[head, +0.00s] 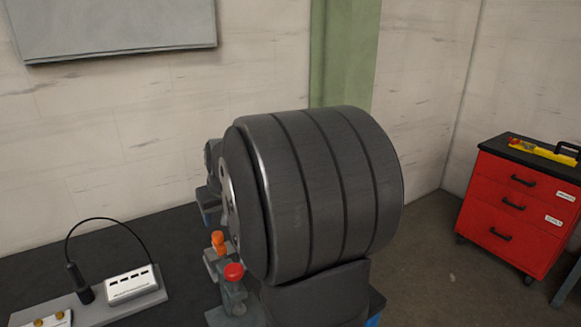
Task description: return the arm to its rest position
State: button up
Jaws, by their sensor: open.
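My gripper is not in view in the head view, and no part of it can be made out. A large dark grey grooved cylinder (325,190) fills the middle of the picture. A flat disc with holes shows at its left end. It sits on a dark support (320,295). An orange knob (218,240) and a red knob (233,271) stand on grey fittings at its lower left. A smaller grey part (212,160) shows partly behind it. What lies behind the cylinder is hidden. No chain can be seen.
At lower left, a grey plate (105,311) on the dark tabletop (150,230) bears a white block (132,285) and a black cable (105,222). A red drawer cabinet (515,205) with a yellow tool (545,150) on top stands right. Floor between is clear.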

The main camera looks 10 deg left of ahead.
aim_at(220, 242)
jog(key=x, duration=1.6)
jog(key=shift+f, duration=0.15)
jog(key=v, duration=1.7)
jog(key=x, duration=1.6)
jog(key=shift+a+f, duration=0.1)
jog(key=shift+f, duration=0.1)
jog(key=shift+w+a, duration=0.15)
jog(key=shift+w, duration=0.05)
jog(key=shift+r, duration=2.3)
